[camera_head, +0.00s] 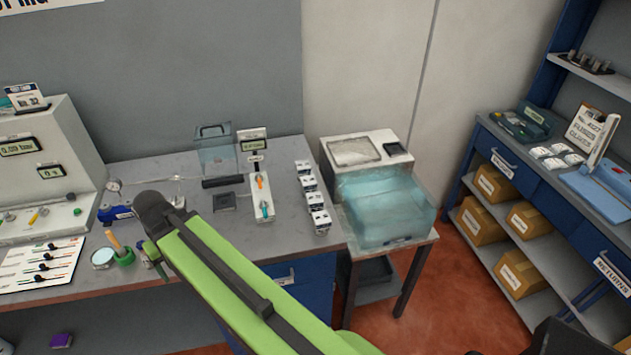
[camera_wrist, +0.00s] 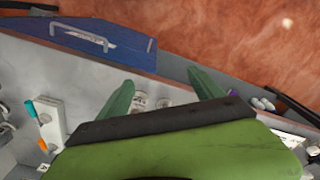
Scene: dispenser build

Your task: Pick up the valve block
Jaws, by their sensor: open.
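No part is clearly marked as the valve block. A small purple block (camera_head: 61,340) lies on the low shelf under the bench, at lower left in the head view. A blue metal piece (camera_head: 117,213) sits on the bench left of my arm; I cannot tell which, if either, is the valve block. A small purple patch (camera_wrist: 232,92) shows beside the right finger in the wrist view. My gripper (camera_wrist: 162,90) is open, its two green fingers apart with nothing held between them. In the head view my arm hides most of the gripper, near the bench's front edge.
Blue shelving is at far right; red floor lies between.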

